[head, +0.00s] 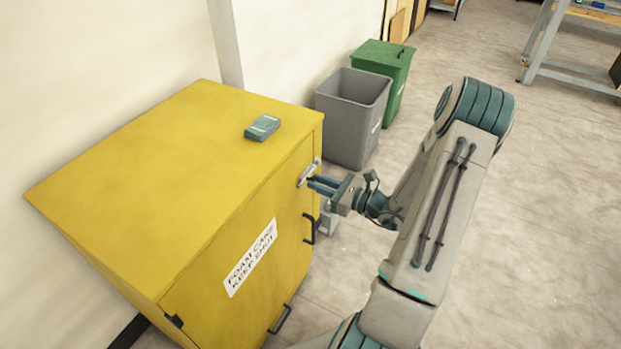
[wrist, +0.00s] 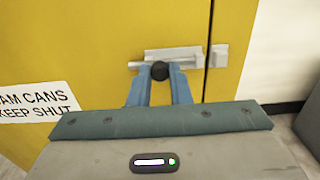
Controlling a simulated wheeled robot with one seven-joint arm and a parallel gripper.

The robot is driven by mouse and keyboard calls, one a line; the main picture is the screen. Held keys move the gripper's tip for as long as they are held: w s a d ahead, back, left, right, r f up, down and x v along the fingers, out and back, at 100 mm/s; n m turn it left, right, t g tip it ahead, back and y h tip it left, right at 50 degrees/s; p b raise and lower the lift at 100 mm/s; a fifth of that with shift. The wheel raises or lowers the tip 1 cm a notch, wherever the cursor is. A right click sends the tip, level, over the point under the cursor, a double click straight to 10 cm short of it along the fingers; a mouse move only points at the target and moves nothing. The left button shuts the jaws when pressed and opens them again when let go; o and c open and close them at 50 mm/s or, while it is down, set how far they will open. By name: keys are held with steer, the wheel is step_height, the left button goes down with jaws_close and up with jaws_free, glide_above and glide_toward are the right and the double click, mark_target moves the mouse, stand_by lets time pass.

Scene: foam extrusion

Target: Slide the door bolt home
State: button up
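The yellow cabinet door (head: 235,265) carries a grey metal bolt (head: 305,176) near its top right edge. In the wrist view the bolt (wrist: 185,53) lies level, with its rod showing to the left of the dark round knob (wrist: 160,71). A grey keeper (wrist: 219,56) sits to the right, across the door seam. My gripper (head: 312,184) reaches the bolt from the right in the head view. In the wrist view its two blue fingers (wrist: 160,75) stand on either side of the knob and appear to touch it.
A small teal box (head: 262,127) lies on the cabinet top. A black door handle (head: 309,229) is below the bolt. A grey bin (head: 352,118) and a green bin (head: 387,65) stand behind the cabinet. The floor to the right is open.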

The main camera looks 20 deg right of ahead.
steer(key=shift+w+d, duration=0.95)
steer(key=shift+d, duration=0.3)
steer(key=o, duration=0.9)
steer(key=shift+p+v, duration=0.5)
steer(key=shift+v, duration=1.95)
